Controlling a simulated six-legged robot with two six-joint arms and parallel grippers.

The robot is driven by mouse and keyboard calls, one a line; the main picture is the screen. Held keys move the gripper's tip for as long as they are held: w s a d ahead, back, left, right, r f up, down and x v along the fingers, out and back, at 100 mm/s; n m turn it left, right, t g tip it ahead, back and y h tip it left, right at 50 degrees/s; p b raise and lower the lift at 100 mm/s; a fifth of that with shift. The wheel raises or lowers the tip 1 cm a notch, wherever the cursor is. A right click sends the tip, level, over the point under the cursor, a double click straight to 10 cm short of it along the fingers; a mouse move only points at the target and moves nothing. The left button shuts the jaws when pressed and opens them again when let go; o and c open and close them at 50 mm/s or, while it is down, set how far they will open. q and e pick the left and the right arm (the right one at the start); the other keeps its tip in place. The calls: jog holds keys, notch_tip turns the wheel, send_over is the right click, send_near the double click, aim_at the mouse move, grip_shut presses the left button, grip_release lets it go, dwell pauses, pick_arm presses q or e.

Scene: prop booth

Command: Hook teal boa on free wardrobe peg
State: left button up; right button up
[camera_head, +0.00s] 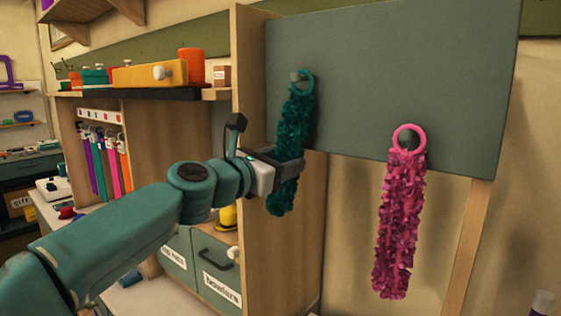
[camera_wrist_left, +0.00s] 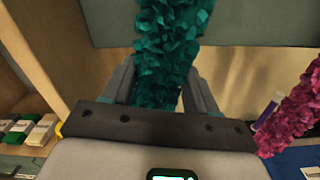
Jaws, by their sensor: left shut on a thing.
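The teal boa (camera_head: 295,110) hangs down in front of the grey-green board (camera_head: 385,70), with a teal ring (camera_head: 304,82) at its top. The ring is at the left peg (camera_head: 297,76); I cannot tell for certain whether it is around the peg or just in front of it. My left gripper (camera_head: 292,170) is shut on the lower part of the boa. In the left wrist view the boa (camera_wrist_left: 168,45) runs up from between the fingers. A pink boa (camera_head: 398,225) hangs by its pink ring on the right peg (camera_head: 408,141). My right gripper is out of view.
A wooden side panel (camera_head: 248,60) stands close left of the teal boa. Left of it are a shelf with an orange box (camera_head: 150,73), several hanging coloured strips (camera_head: 108,165) and labelled drawers (camera_head: 215,270). The board between the two boas is clear.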

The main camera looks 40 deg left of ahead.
pick_arm(q)
jog(key=o, duration=1.1)
jog(key=shift+o, duration=0.2)
jog(key=shift+s, duration=0.1)
